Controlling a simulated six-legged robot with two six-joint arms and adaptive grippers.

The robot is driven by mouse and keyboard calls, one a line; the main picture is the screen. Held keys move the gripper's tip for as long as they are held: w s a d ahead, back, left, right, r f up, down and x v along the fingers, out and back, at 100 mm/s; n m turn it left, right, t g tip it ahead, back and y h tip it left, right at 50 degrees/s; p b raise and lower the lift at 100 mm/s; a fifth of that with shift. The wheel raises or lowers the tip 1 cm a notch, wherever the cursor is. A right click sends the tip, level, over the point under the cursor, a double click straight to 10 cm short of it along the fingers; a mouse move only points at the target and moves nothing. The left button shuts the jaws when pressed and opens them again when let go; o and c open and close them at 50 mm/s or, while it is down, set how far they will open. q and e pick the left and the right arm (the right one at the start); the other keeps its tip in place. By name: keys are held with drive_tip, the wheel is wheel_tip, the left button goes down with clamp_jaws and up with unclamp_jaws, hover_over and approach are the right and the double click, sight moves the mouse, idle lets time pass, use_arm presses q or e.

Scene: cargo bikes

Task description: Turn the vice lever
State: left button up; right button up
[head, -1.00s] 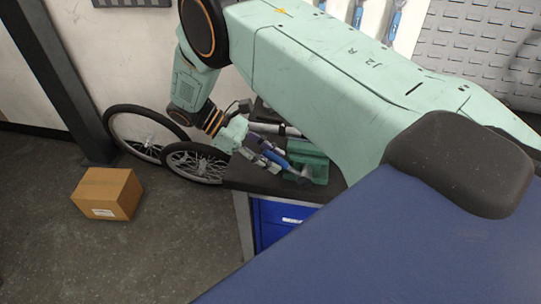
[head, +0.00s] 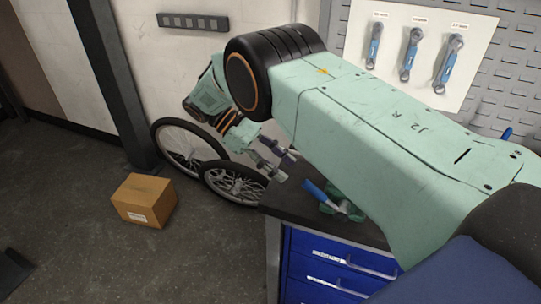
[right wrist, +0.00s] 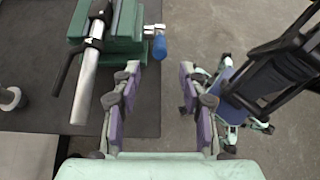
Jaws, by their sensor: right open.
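The green vice (head: 352,196) sits on the dark bench top, partly hidden behind my right arm in the head view. Its lever has a blue handle (head: 318,191) that sticks out to the upper left. In the right wrist view the vice (right wrist: 123,40) is at the top left and the blue handle (right wrist: 159,47) hangs off its right side. My right gripper (head: 286,166) is open and empty, left of the handle and apart from it. In the right wrist view the fingers (right wrist: 160,78) are spread, with the handle beyond the gap between them. My left gripper is not in view.
A silver bar (right wrist: 90,80) and a black bar lie left of the gripper over the bench mat. Bicycle wheels (head: 235,182) stand beside the bench. A cardboard box (head: 145,200) is on the floor. Blue drawers (head: 335,265) are under the bench top (head: 290,203).

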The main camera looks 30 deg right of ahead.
drive_tip(key=shift+v, duration=1.5)
